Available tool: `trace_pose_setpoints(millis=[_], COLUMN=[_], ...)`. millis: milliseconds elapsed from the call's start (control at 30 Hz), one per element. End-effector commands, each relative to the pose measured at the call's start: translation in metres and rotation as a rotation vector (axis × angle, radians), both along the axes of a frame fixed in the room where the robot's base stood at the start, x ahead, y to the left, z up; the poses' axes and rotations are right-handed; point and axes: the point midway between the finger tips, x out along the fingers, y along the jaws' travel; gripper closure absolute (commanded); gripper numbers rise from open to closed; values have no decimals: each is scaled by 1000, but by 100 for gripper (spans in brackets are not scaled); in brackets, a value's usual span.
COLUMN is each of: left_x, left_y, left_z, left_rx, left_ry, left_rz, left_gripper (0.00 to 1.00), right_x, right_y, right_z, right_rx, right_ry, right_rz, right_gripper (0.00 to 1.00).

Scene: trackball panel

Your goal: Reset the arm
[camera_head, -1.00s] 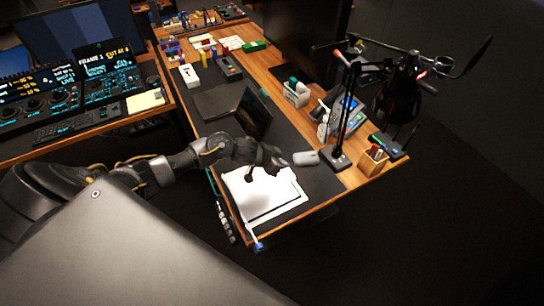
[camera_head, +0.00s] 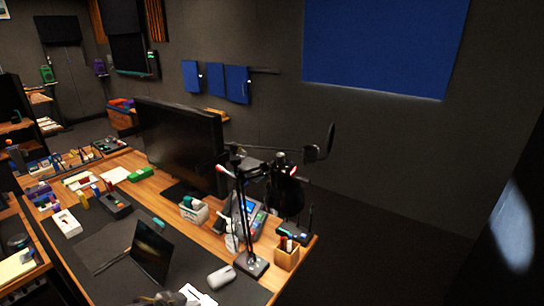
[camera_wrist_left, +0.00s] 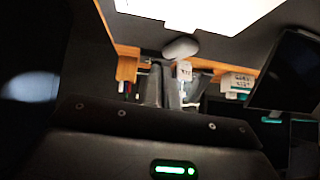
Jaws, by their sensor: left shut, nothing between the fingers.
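My left gripper (camera_wrist_left: 162,88) shows in the left wrist view as two grey fingers, shut and empty. It points over the desk, with the white mouse (camera_wrist_left: 181,48) and white paper (camera_wrist_left: 205,12) beyond it in the picture. The fingers are hidden there. My right gripper is in neither view. The trackball panel is out of view; only the edge of a side desk with a yellowish pad (camera_head: 17,266) shows at the left.
The wooden desk (camera_head: 152,185) carries a large monitor (camera_head: 180,143), a lamp (camera_head: 250,262), a phone-like device (camera_head: 246,216), a pen box (camera_head: 287,257) and the mouse (camera_head: 221,276). Dark floor right of the desk is open. A blue panel (camera_head: 385,45) hangs on the wall.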

Motion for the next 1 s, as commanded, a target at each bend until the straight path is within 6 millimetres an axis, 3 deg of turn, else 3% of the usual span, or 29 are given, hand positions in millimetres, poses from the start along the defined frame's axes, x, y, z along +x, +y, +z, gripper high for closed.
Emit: trace_pose_setpoints(millis=[33,67,167,400,733,800,1000], left_x=[-21,-32,-72,-156,-254,-268,-253], left_y=[-20,-27,-37,-27,-14,-13,-15], left_z=[-6,-6,-7,-9,-7,-10,-66], left_rx=[-1,9,49,117,137,138,147], left_ry=[-4,-8,18,187,446,488,499], left_rz=[18,38,125,269,363,371,364], left_gripper=[100,100,100,100,100,100,100], right_x=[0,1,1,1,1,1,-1], right_y=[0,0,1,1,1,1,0], right_z=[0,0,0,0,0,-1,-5], right_rx=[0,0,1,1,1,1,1], right_ry=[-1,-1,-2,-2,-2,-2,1], right_rz=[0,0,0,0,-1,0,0], right_gripper=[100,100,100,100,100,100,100])
